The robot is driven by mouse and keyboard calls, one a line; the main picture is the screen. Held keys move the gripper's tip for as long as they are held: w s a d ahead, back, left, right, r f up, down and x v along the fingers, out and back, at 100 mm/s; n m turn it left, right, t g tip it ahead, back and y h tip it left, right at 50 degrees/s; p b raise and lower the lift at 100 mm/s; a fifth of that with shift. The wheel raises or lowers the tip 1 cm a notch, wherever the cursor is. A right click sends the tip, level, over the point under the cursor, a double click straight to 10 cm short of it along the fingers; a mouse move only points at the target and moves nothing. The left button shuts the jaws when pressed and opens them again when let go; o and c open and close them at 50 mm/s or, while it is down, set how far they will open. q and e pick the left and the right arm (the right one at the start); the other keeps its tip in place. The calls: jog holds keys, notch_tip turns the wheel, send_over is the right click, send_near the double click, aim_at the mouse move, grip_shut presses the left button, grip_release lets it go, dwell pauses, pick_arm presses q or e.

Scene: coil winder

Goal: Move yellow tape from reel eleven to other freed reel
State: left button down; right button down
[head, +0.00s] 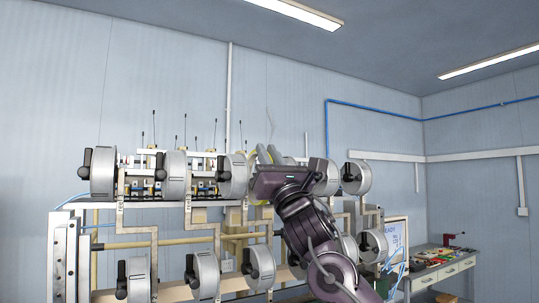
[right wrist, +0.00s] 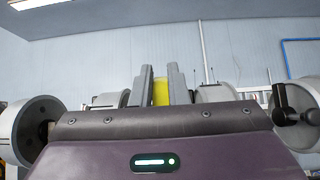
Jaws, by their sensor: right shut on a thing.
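In the right wrist view the yellow tape (right wrist: 161,92) stands between the two grey fingers of my right gripper (right wrist: 160,85), which are shut on it. In the head view my right gripper (head: 268,154) is raised at the upper row of the coil winder, between an upper grey reel (head: 237,176) on its left and another (head: 329,178) on its right. The gripper and arm hide the part of the machine behind them. No reel number is readable, so I cannot tell which is reel eleven. My left gripper is not in view.
More grey reels with black handles stand in the upper row (head: 103,172) and lower row (head: 139,282) of the winder frame. In the right wrist view, reels flank the gripper at left (right wrist: 28,125) and right (right wrist: 303,100). A workbench (head: 440,268) with small items stands at the right.

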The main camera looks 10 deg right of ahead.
aim_at(291, 160)
jog(key=shift+w+d, duration=0.1)
jog(key=shift+d, duration=0.2)
jog(key=shift+w+d, duration=0.2)
jog(key=shift+d, duration=0.45)
jog(key=shift+w+d, duration=0.25)
jog(key=shift+d, duration=0.35)
jog(key=shift+w+d, duration=0.2)
jog(key=shift+d, duration=0.45)
jog(key=shift+w+d, duration=0.1)
jog(key=shift+d, duration=0.1)
jog(key=c, duration=1.7)
grip_release()
jog(key=shift+s+d+f+b, duration=0.1)
jog(key=shift+s+f+b, duration=0.2)
jog(key=shift+f+b, duration=0.2)
jog(key=shift+s+r+b+v, duration=0.15)
jog(key=shift+b+v, duration=0.95)
jog(key=shift+b, duration=0.2)
jog(key=shift+s+r+b+v, duration=0.1)
jog(key=shift+b+v, duration=1)
jog(key=shift+b, duration=0.15)
